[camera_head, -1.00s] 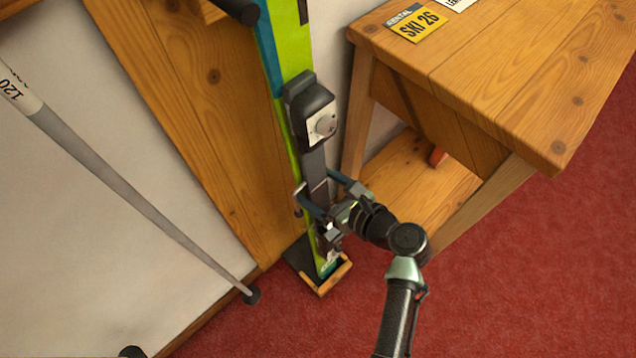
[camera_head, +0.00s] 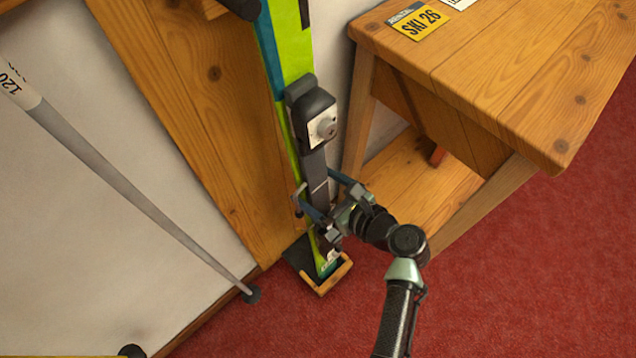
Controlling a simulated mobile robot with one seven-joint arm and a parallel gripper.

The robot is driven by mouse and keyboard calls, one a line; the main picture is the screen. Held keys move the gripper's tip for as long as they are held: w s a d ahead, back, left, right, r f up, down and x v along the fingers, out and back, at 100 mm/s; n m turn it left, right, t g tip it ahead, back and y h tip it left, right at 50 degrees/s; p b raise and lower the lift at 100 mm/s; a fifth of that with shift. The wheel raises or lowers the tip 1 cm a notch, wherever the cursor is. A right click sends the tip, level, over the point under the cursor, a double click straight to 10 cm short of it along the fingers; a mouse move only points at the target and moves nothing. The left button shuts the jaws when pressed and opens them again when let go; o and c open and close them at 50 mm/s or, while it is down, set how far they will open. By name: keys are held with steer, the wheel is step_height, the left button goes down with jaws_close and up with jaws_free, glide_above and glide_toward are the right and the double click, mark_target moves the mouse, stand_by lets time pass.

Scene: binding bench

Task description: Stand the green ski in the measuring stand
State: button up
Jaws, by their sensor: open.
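The green ski (camera_head: 294,58), with a blue edge and a black binding (camera_head: 314,115), stands upright along the wooden board of the measuring stand (camera_head: 165,85). Its lower end is inside the small wooden-rimmed foot (camera_head: 322,290) of the stand on the floor. A dark peg (camera_head: 243,8) of the stand shows beside the ski at the top; the ski's upper end is out of view. My gripper (camera_head: 316,197) is open, with its fingers on either side of the ski below the binding. I cannot tell whether the fingers touch it.
A grey pole marked 120 (camera_head: 130,190) leans at the left by the white wall. The red floor (camera_head: 530,290) is clear at the lower right.

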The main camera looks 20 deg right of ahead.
steer(key=shift+r, duration=0.2)
steer(key=shift+s+d+r+p, duration=0.15)
steer(key=shift+s+p, duration=0.1)
steer(key=shift+p, duration=0.15)
steer(key=p+v, duration=0.8)
steer(key=v, duration=0.4)
steer(key=shift+s+p, duration=0.2)
steer(key=shift+p, duration=0.2)
stand_by(0.9)
stand_by(0.3)
steer(key=s, duration=0.1)
steer(key=s+d, duration=0.1)
steer(key=s, duration=0.1)
steer(key=s+d+p, duration=0.1)
steer(key=s, duration=0.1)
steer(key=shift+s, duration=0.2)
stand_by(0.7)
